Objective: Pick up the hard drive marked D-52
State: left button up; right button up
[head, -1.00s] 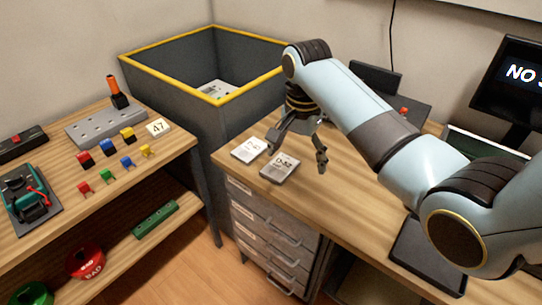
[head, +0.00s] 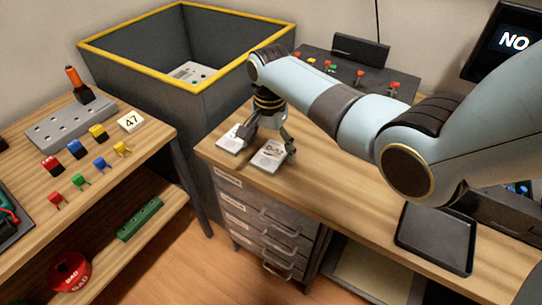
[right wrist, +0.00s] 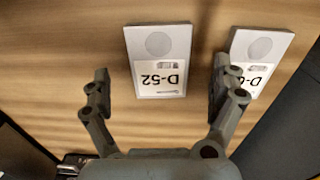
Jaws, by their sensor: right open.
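The hard drive marked D-52 (head: 270,156) lies flat on the wooden desk near its front left corner. In the right wrist view its label, D-52 (right wrist: 160,62), reads upside down. A second hard drive (head: 232,138) lies just left of it; in the right wrist view this drive (right wrist: 258,58) is partly covered by a finger, so its marking is only partly readable. My right gripper (head: 269,147) is open and empty above the D-52 drive. In the right wrist view its fingertips (right wrist: 161,75) stand to either side of the drive, apart from it. My left gripper is out of view.
A black tray (head: 436,238) lies on the desk at the right. A dark panel with coloured knobs (head: 345,72) stands behind my arm. A deep grey bin with a yellow rim (head: 143,103) stands left of the desk. A shelf with coloured parts (head: 70,185) is farther left.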

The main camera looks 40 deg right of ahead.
aim_at(271, 156)
notch_tip(271, 156, down, 2)
jog(key=shift+f, duration=0.2)
jog(key=c, duration=1.4)
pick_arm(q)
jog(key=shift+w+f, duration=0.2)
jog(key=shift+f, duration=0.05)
pick_arm(e)
jog(key=shift+c, duration=0.3)
